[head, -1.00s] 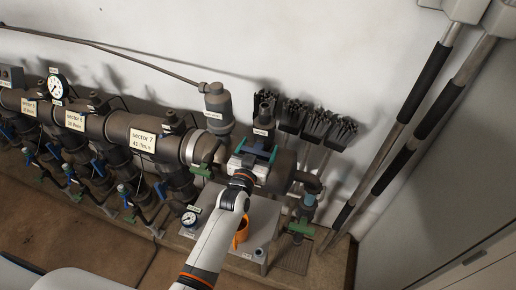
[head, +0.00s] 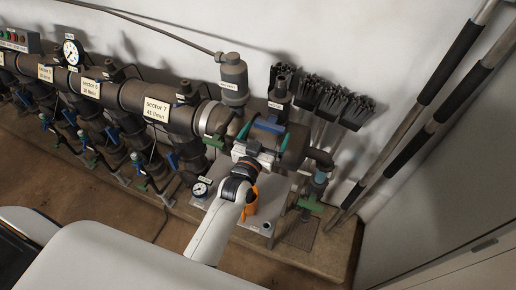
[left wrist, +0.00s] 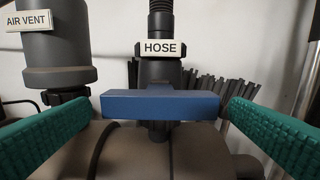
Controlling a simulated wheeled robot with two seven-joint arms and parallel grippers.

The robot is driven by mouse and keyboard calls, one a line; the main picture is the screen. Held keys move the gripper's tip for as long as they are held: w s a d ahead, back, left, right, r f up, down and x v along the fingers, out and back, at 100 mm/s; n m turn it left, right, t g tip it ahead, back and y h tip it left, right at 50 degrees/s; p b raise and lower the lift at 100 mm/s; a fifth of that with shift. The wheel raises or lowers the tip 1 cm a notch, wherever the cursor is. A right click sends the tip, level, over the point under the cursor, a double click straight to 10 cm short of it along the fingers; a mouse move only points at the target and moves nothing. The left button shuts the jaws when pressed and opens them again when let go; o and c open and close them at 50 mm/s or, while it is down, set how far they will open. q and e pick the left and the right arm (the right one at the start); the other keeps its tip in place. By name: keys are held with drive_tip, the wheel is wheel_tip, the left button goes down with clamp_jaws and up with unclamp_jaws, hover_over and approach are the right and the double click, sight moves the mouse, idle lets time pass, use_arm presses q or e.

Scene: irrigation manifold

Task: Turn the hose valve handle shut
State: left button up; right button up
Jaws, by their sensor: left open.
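The hose valve has a blue bar handle (left wrist: 160,105), which lies crosswise in the left wrist view below a white HOSE label (left wrist: 160,48). The handle also shows in the head view (head: 268,124). My left gripper (head: 263,136) is open at the handle in the head view. In the left wrist view its two green fingers (left wrist: 160,125) stand apart, one on each side of the bar, with gaps at both ends. The fingers do not appear to touch the handle. My right gripper is not in view.
A grey air vent (head: 233,78) stands left of the valve. Several black brushes (head: 340,105) stand against the wall behind it. A green-handled valve (head: 309,204) is at the right.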

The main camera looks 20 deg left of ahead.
use_arm(q)
drive_tip(key=s, duration=0.6)
drive_tip(key=shift+s+a+b, duration=0.15)
drive_tip(key=shift+s+b, duration=0.25)
drive_tip(key=shift+b, duration=0.05)
drive_tip(key=s+d+f+m+g, duration=0.1)
drive_tip(key=s+f+g, duration=0.25)
drive_tip(key=f, duration=0.75)
drive_tip(key=s+f+g+h, duration=0.1)
drive_tip(key=s+f+g, duration=0.3)
drive_tip(key=f, duration=0.7)
drive_tip(key=s+d+f+m+g, duration=0.15)
drive_tip(key=s+f, duration=0.35)
drive_tip(key=f, duration=0.5)
drive_tip(key=s+a+f+g, duration=0.2)
drive_tip(key=s+f, duration=0.3)
drive_tip(key=s, duration=0.4)
drive_tip(key=s+a+f+g+y, duration=0.1)
drive_tip(key=s+a+f+g, duration=0.2)
drive_tip(key=s+f, duration=0.3)
drive_tip(key=s+a+f+g, duration=0.3)
drive_tip(key=s+f, duration=0.2)
drive_tip(key=s, duration=0.8)
drive_tip(key=shift+a+f+y, duration=0.2)
drive_tip(key=shift+a+y, duration=0.05)
drive_tip(key=shift+y, duration=0.05)
